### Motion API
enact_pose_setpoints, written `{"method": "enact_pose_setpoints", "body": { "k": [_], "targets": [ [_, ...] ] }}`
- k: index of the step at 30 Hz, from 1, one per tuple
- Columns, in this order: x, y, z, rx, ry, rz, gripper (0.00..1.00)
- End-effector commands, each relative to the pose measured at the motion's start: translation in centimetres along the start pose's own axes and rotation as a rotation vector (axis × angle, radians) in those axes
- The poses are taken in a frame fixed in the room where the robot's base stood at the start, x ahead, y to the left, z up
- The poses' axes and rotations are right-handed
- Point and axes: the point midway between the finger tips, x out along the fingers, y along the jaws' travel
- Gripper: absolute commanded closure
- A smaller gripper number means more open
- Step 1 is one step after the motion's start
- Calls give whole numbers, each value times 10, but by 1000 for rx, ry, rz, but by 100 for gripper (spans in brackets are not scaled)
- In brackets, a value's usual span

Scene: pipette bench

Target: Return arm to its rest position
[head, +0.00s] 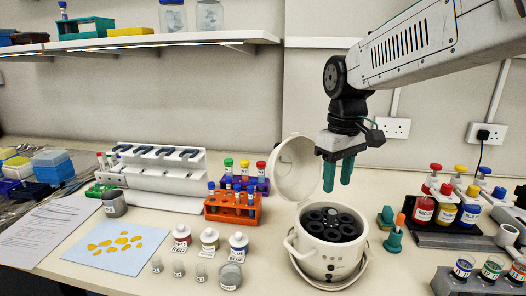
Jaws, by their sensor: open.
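My gripper (338,174) hangs from my arm at the upper right, with its green fingers pointing down. It is open and empty. It is in the air above the white centrifuge (322,262). The centrifuge's round lid (298,168) is raised, and its dark rotor (333,222) shows below the fingers.
An orange tube rack (232,211) and several labelled bottles stand left of the centrifuge. A blue sheet with yellow shapes (115,246) lies further left. Right of the centrifuge are a green stand (394,241) and several colour-capped bottles. A shelf (150,42) runs along the wall at upper left.

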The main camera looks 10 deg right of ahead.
Motion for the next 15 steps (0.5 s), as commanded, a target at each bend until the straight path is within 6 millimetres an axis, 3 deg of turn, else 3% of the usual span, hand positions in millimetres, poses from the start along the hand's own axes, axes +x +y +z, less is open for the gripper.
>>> {"method": "enact_pose_setpoints", "body": {
  "k": [5,15],
  "targets": [
    [21,-16,47,150,-45,-13,60],
    [40,-56,174,400,10,5,60]
  ]
}}
